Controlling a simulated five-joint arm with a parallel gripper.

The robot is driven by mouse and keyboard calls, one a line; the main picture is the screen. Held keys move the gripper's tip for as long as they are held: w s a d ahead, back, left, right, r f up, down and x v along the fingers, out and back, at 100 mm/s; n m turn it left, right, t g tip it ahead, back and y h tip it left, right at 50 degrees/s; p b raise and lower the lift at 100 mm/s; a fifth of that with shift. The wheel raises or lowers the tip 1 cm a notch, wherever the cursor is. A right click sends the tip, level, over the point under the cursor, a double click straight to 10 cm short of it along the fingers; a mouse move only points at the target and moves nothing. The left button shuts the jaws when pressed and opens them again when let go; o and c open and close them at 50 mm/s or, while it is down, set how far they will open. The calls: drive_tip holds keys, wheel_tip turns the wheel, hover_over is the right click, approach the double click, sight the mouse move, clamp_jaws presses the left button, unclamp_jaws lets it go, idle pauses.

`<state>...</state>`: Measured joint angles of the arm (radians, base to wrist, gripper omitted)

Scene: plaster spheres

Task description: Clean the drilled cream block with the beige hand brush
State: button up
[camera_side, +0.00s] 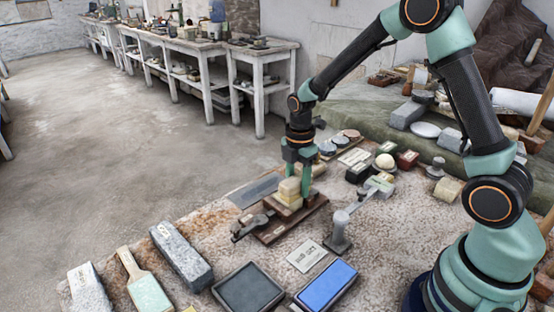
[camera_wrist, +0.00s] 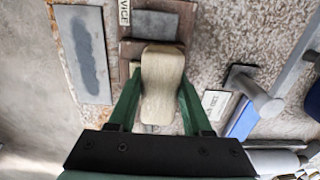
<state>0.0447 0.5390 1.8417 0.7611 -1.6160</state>
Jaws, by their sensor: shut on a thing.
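My gripper (camera_side: 297,172) is shut on the beige hand brush (camera_wrist: 162,75), its green fingers on either side of the brush's waisted back in the wrist view. In the side view the brush (camera_side: 290,187) is low over the brown vice board (camera_side: 272,232). A cream block (camera_side: 287,202) shows just under the brush, on the vice. I cannot tell whether the bristles touch it. Its drilled holes cannot be made out. In the wrist view the brush hides the block.
A grey slab (camera_side: 255,190) lies beside the vice board. A grey stand with an arm (camera_side: 340,232) stands close on the right. A blue-topped box (camera_side: 328,285), a dark tray (camera_side: 247,290) and a long grey stone (camera_side: 181,255) lie in front.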

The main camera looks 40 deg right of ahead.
drive_tip(key=shift+d, duration=1.05)
drive_tip(key=shift+a, duration=2.25)
drive_tip(key=shift+d, duration=2.25)
drive_tip(key=shift+a, duration=0.15)
